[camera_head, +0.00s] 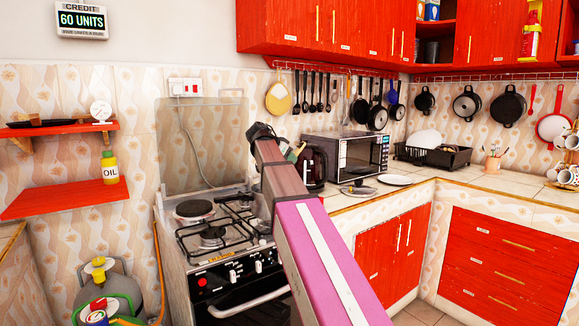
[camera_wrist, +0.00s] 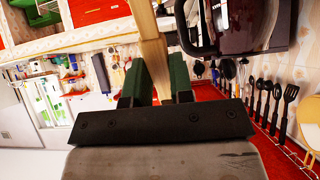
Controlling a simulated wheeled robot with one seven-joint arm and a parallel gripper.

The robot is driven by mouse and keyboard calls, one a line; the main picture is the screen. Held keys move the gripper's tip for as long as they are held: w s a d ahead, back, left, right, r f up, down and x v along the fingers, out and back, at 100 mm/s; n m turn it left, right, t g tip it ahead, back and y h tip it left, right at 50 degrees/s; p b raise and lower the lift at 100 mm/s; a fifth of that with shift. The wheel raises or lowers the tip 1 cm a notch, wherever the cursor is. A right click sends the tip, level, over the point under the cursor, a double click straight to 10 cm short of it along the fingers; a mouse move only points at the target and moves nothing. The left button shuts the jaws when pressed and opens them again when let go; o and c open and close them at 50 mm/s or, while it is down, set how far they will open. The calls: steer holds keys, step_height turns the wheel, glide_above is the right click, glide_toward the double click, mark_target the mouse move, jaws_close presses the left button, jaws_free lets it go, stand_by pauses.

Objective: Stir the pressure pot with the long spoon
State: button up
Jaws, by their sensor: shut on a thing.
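My gripper (camera_wrist: 156,85) has two green fingers closed on a pale wooden handle (camera_wrist: 150,45), seen in the wrist view. I take this to be the long spoon; its far end runs out of the top of that view. In the head view my arm hides most of the gripper, above the right side of the stove. The pressure pot is not clearly visible. A grey metal edge (camera_head: 258,203) shows beside my arm at the stove's right side, but I cannot tell what it belongs to.
The gas stove (camera_head: 215,240) has its glass lid (camera_head: 203,145) raised. A dark kettle (camera_head: 314,168) stands close to my gripper, with a microwave (camera_head: 358,153) to its right. Utensils and pans hang along the back wall. The counter's right part has free room.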

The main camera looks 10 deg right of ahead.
step_height(320, 180, up, 9)
stand_by(0.8)
steer(key=s+a+t+h, duration=0.2)
steer(key=a+h, duration=0.3)
steer(key=a, duration=0.1)
steer(key=shift+s+a+r+t+h, duration=0.3)
steer(key=shift+s+a+h, duration=0.05)
steer(key=shift+s+h, duration=0.05)
